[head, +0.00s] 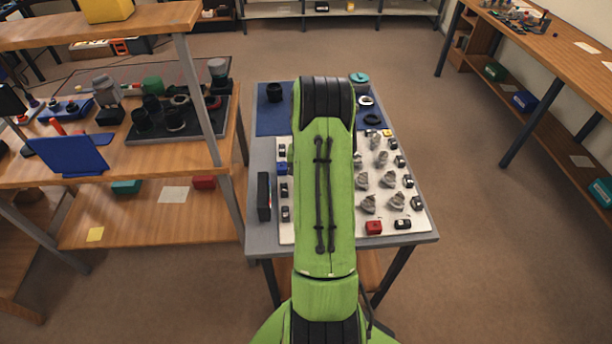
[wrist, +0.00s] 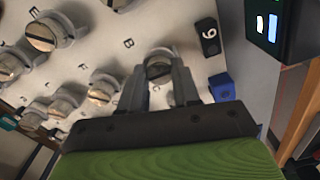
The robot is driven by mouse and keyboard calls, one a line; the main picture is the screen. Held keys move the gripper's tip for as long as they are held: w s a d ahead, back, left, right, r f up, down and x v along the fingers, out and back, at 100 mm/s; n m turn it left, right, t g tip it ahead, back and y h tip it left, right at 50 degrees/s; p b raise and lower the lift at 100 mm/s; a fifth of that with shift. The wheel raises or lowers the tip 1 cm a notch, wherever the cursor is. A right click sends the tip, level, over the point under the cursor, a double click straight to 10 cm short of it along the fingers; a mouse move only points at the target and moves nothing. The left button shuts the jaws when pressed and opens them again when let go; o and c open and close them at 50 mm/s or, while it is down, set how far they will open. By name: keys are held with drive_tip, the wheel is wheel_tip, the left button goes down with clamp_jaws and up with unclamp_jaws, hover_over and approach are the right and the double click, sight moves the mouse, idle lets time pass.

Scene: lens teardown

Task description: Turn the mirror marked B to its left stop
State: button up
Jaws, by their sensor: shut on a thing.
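The mirror marked B (wrist: 159,66) is a round grey mount with a slotted face in the wrist view, with the letter B printed on the white board (wrist: 180,15) beside it. My gripper (wrist: 160,82) is shut on this mirror, one finger on each side. The slot runs roughly across the picture, tilted slightly. The lower part of the mount is hidden between the fingers. In the head view my green arm covers this part of the board (head: 412,222), so neither the mirror nor my gripper shows there.
Several similar mounts (wrist: 103,88) stand to the left on the board. A black numbered piece (wrist: 209,37), a blue block (wrist: 222,87) and a black box with a lit display (wrist: 282,25) are close on the right. A red block (head: 374,227) sits at the board's front.

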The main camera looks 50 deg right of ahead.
drive_tip(key=n, duration=0.4)
drive_tip(key=shift+n, duration=2.2)
drive_tip(key=o, duration=1.1)
drive_tip(key=shift+c, duration=0.2)
wheel_tip(320, 180, up, 16)
drive_tip(key=p, duration=0.2)
drive_tip(key=shift+p, duration=0.35)
